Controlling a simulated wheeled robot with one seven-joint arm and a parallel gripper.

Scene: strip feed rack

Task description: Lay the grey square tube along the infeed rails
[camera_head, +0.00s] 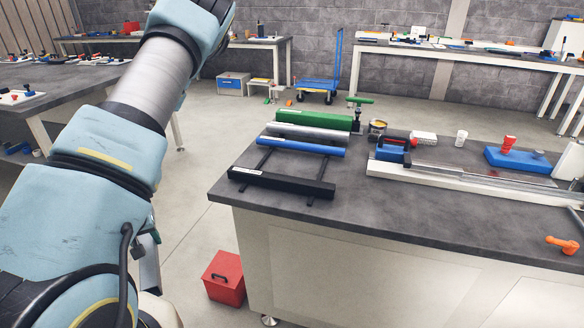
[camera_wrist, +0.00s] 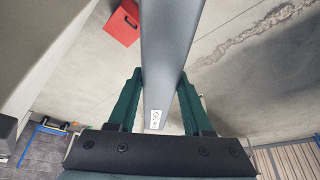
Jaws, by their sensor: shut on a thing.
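In the wrist view my gripper (camera_wrist: 160,78) is shut on a grey square tube (camera_wrist: 168,45), with one green finger on each side. A small white label shows near the tube's close end, and its far end runs out of the picture. In the head view my arm hides the gripper; a short grey piece (camera_head: 149,265) below the arm looks like part of the held tube. A long, pale rail unit (camera_head: 455,181) with shiny metal along it lies on the right half of the dark-topped bench; it looks like the infeed rails. The held tube is apart from it, out over the floor.
On the bench (camera_head: 400,225), black (camera_head: 282,184), blue (camera_head: 306,146), pale grey (camera_head: 307,133) and green (camera_head: 313,120) bars lie across two dark rails. A blue block (camera_head: 390,150) stands at the rail unit's left end. An orange handle (camera_head: 562,244) lies front right. A red box (camera_head: 224,278) is on the floor.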

